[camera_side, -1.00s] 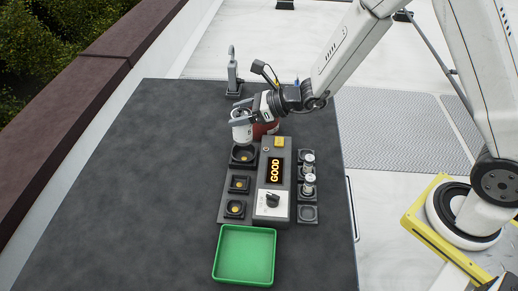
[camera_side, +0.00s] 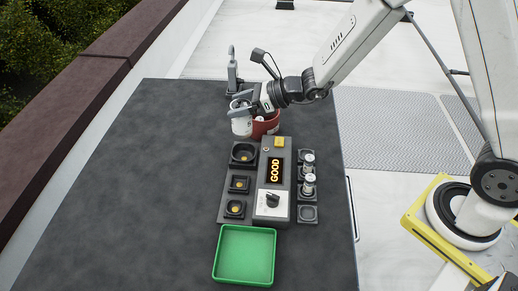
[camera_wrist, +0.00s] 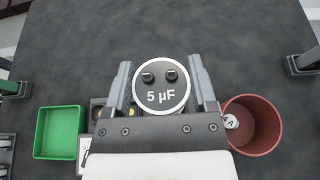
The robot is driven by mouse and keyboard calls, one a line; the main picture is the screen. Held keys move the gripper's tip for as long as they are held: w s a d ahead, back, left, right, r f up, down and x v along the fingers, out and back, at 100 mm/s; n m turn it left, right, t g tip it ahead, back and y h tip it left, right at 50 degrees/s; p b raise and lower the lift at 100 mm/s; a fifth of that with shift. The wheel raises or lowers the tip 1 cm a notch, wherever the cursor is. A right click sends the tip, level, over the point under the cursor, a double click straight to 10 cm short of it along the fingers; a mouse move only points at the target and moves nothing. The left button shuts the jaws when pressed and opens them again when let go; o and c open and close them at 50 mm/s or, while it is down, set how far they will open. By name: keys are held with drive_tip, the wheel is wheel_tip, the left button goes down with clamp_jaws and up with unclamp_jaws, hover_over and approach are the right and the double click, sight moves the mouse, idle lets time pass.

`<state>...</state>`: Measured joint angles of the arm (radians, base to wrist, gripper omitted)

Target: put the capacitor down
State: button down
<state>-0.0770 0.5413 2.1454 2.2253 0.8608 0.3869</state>
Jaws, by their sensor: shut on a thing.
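The capacitor, a white can with a dark top marked "5 µF" and two terminals, shows in the wrist view (camera_wrist: 161,97). My gripper (camera_wrist: 161,80) is shut on it, one finger on each side. In the side view the capacitor (camera_side: 241,127) is upright under my gripper (camera_side: 242,108), behind the tester and left of the red bin (camera_side: 268,124). I cannot tell whether its bottom touches the table. The tester (camera_side: 272,203) has a lit display reading "GOOD" and a knob.
A green tray (camera_side: 245,281) stands empty at the front. The red bin (camera_wrist: 273,112) holds a pale object marked "A". A grey clamp-like post (camera_side: 232,70) stands behind. The left tabletop (camera_side: 150,170) is clear.

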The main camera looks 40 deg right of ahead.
drive_tip(key=s+a+f+n+g+y, duration=0.1)
drive_tip(key=s+a+n+g+y, duration=0.1)
drive_tip(key=s+a+n+g, duration=0.55)
drive_tip(key=s+a+f+n+g+y, duration=0.1)
drive_tip(key=s+a+n+g+y, duration=0.1)
drive_tip(key=s+a, duration=1)
drive_tip(key=s+d+f, duration=0.2)
drive_tip(key=d+f, duration=0.1)
drive_tip(key=f, duration=0.2)
drive_tip(key=shift+s, duration=0.4)
drive_tip(key=shift+m, duration=0.25)
drive_tip(key=shift+f, duration=1.75)
drive_tip(key=shift+f, duration=0.1)
unclamp_jaws()
